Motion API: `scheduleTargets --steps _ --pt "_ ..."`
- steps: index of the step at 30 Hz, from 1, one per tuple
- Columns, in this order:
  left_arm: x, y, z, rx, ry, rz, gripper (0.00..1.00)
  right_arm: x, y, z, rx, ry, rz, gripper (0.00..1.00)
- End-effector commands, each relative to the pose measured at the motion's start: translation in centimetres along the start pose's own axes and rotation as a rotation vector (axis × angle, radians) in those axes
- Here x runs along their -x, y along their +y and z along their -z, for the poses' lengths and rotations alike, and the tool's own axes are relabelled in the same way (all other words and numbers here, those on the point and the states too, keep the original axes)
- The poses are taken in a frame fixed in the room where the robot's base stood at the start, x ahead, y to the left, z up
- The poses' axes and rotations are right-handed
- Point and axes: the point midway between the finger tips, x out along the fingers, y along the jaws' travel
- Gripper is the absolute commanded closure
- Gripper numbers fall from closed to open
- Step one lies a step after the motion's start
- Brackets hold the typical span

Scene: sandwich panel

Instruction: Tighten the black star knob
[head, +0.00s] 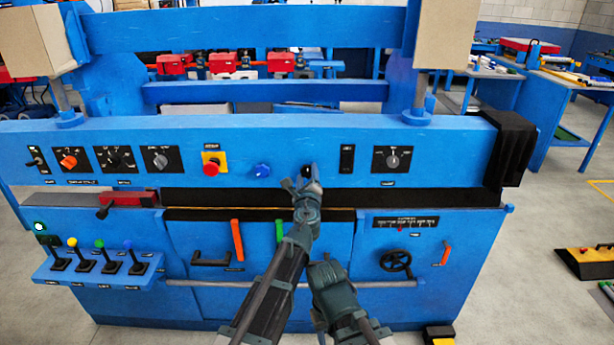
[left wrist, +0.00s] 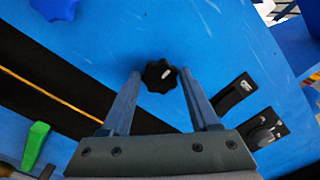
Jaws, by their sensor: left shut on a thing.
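The black star knob (left wrist: 160,76) with a small white mark sits on the blue panel, between the two fingers of my left gripper (left wrist: 160,74) in the left wrist view. The fingertips are on opposite sides of the knob, shut on it. In the head view my left gripper (head: 308,178) reaches up to the panel and covers most of the knob. My right gripper (head: 328,264) is lower, in front of the lower cabinet and just right of my left arm; its fingers cannot be made out.
A blue star knob (head: 262,171) is left of the black one, with a red emergency button (head: 211,168) further left. A black switch (head: 347,158) and a rotary dial (head: 392,158) are to the right. A handwheel (head: 396,261) and a long rail are below.

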Motion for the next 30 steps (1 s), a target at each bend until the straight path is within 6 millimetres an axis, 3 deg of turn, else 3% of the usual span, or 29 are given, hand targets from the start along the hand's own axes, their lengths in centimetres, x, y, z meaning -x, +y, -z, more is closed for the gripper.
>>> scheduleTargets --steps 19,20,24,30 --pt "0.21 0.01 0.1 -0.045 0.002 0.001 0.94 -0.06 -0.01 0.0 0.0 0.0 0.0 0.5" --pt "0.21 0.01 0.09 -0.045 0.002 0.001 0.35 -0.06 -0.01 0.0 0.0 0.0 0.0 0.5" --pt "0.16 0.01 0.07 -0.044 0.001 0.001 0.1 -0.05 0.0 0.0 0.0 0.0 0.0 0.5" --pt "0.09 0.0 0.04 -0.044 0.001 0.0 0.1 -0.02 0.0 0.0 0.0 0.0 0.0 0.5"
